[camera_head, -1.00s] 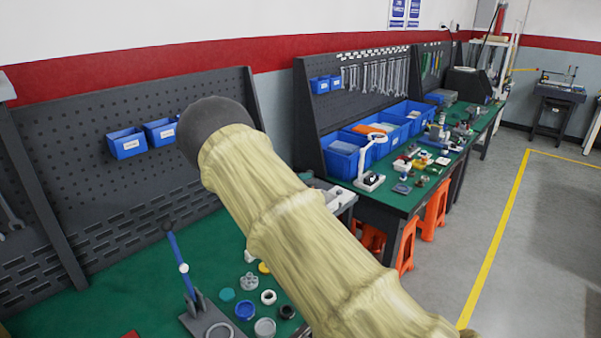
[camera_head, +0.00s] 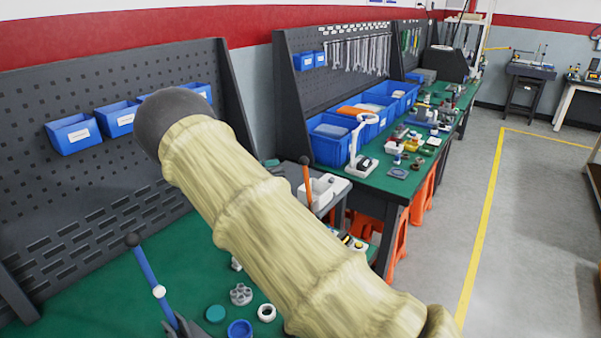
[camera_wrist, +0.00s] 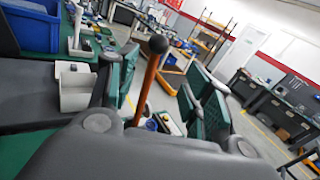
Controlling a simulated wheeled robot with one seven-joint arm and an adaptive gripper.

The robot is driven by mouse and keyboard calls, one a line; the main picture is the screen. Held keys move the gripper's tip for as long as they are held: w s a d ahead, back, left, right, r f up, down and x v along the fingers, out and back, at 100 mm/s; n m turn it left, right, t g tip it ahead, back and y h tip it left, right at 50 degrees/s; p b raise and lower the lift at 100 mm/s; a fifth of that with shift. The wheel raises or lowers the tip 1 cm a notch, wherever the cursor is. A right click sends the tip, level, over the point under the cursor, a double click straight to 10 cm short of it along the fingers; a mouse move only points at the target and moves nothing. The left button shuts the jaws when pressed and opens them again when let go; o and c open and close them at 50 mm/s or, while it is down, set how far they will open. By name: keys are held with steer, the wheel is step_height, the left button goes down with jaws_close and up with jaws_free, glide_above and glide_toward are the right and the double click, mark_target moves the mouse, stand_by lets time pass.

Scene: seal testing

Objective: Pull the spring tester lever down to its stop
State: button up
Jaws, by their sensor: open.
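An orange lever (camera_head: 307,185) with a dark ball knob stands nearly upright on the grey bench past my arm in the head view. It also shows in the wrist view (camera_wrist: 147,88), tilted slightly, with its black knob (camera_wrist: 158,44) at the top. My gripper (camera_wrist: 162,76) is open, with a dark green-padded finger on each side of the lever in the picture. I cannot tell whether either finger touches it. The lever's foot is hidden behind the gripper body. The gripper is not visible in the head view.
A blue lever (camera_head: 148,270) with a black knob stands on the green bench at lower left, near small round parts. A white box-like part (camera_wrist: 75,88) is left of the orange lever. Blue bins (camera_head: 330,138) line the bench behind.

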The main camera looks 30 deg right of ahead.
mark_target(305, 166)
steer(key=d+p, duration=0.1)
steer(key=d, duration=0.2)
steer(key=s+d+p, duration=0.1)
steer(key=d, duration=0.1)
steer(key=d+p, duration=0.2)
steer(key=d, duration=0.1)
steer(key=shift+s+d+f, duration=0.15)
steer(key=shift+d+f, duration=0.1)
steer(key=shift+d, duration=0.1)
steer(key=shift+s+d+f, duration=0.15)
steer(key=shift+d, duration=0.8)
jaws_close()
